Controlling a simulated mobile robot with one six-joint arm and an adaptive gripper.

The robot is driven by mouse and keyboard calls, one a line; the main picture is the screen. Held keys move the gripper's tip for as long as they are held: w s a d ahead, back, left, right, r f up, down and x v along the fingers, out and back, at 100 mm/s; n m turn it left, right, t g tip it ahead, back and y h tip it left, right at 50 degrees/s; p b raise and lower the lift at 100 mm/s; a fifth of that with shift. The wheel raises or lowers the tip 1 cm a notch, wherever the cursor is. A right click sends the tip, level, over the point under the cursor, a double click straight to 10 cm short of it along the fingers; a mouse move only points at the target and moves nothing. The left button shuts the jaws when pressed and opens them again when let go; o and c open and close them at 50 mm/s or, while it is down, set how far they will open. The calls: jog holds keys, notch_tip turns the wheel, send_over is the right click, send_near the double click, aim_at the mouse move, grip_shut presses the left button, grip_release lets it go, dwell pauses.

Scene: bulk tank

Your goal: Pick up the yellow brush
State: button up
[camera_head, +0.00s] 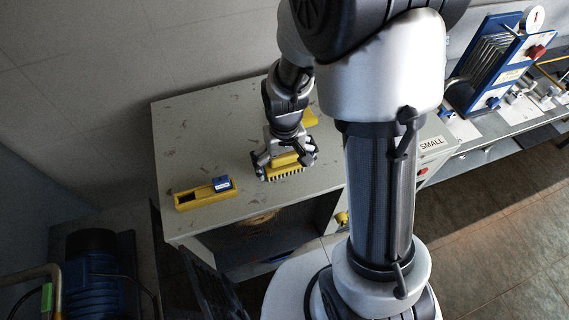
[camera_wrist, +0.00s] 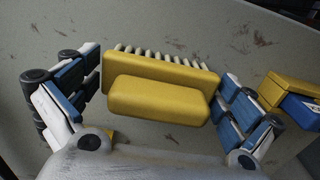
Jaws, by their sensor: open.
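The yellow brush (camera_head: 285,170) lies on top of the grey cabinet (camera_head: 222,125) in the head view, with dark-looking bristles along its near edge. In the wrist view the brush (camera_wrist: 160,98) fills the middle, with a yellow body and handle block and pale bristles along the upper edge. My gripper (camera_head: 287,162) is over the brush. In the wrist view my gripper (camera_wrist: 160,100) is open, one finger on each side of the brush. The right finger is very close to the brush's end; I cannot tell whether it touches. A gap shows at the left finger.
A yellow tray (camera_head: 195,196) with a blue block (camera_head: 222,183) stands left of the brush on the cabinet top. Another yellow object (camera_head: 310,118) is partly hidden behind my arm. Blue plate equipment (camera_head: 490,65) stands at the right. The cabinet top's left part is clear.

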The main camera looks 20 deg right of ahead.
jog(key=shift+c, duration=0.5)
jog(key=c, duration=0.8)
jog(key=shift+c, duration=0.2)
jog(key=shift+r, duration=0.1)
notch_tip(320, 180, up, 20)
jog(key=p, duration=0.3)
jog(key=shift+p, duration=0.3)
jog(key=o, duration=0.7)
jog(key=c, duration=0.4)
jog(key=shift+c, duration=0.2)
